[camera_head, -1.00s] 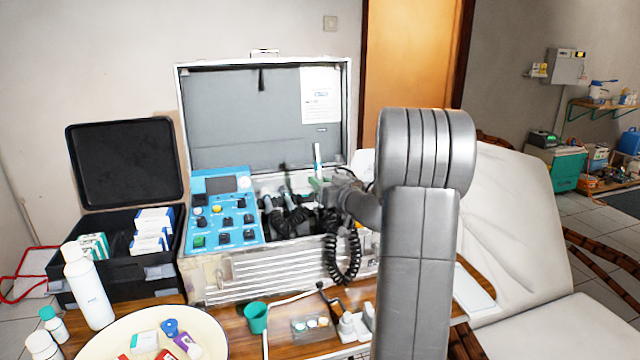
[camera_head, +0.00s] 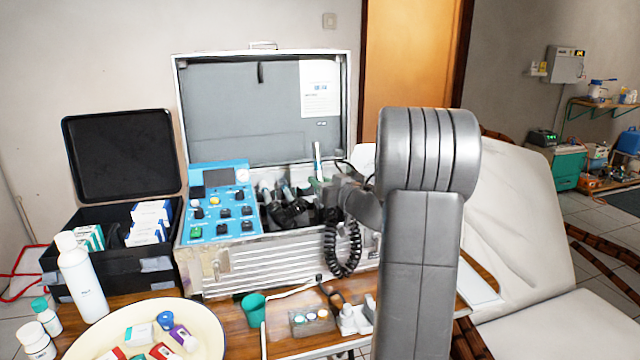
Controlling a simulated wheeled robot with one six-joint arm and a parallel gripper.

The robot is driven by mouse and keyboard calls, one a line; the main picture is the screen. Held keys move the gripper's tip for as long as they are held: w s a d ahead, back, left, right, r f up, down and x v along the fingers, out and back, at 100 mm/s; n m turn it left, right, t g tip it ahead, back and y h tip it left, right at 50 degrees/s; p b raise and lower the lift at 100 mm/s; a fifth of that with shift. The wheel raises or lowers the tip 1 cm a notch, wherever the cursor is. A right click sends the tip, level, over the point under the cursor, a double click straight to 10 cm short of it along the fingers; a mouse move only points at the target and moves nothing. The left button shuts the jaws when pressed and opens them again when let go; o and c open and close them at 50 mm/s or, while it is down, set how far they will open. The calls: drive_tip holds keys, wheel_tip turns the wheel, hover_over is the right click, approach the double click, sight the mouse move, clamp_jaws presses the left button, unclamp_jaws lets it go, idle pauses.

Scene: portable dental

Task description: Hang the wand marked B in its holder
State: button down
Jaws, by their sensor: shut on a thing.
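My gripper (camera_head: 330,189) is at the right part of the open silver case (camera_head: 285,275), partly hidden behind my own arm. It is shut on a slim, pale upright wand (camera_head: 317,158) whose top stands above the jaws. No letter can be read on it. A black coiled cord (camera_head: 341,245) hangs below the gripper over the case front. Left of the gripper, other wands (camera_head: 287,189) with dark cords stand in the case beside the blue control panel (camera_head: 218,205). The holders are dark and crowded, so I cannot tell which one is marked B.
The case's raised lid (camera_head: 235,110) stands behind. A black box (camera_head: 120,265) with cartons is at left. A white bottle (camera_head: 83,280), a round tray (camera_head: 185,312), a green cup (camera_head: 253,305) and small dental items crowd the front table. A pale couch (camera_head: 520,210) is at right.

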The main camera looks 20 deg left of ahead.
drive_tip(key=shift+f, duration=0.25)
drive_tip(key=c, duration=1.2)
unclamp_jaws()
drive_tip(key=shift+c, duration=0.2)
drive_tip(key=shift+s+d+b, duration=0.1)
drive_tip(key=shift+d+b, duration=0.05)
drive_tip(key=shift+b, duration=0.2)
drive_tip(key=shift+b+v, duration=1.15)
drive_tip(key=shift+v, duration=0.1)
drive_tip(key=shift+b+v, duration=1.8)
drive_tip(key=shift+v, duration=0.85)
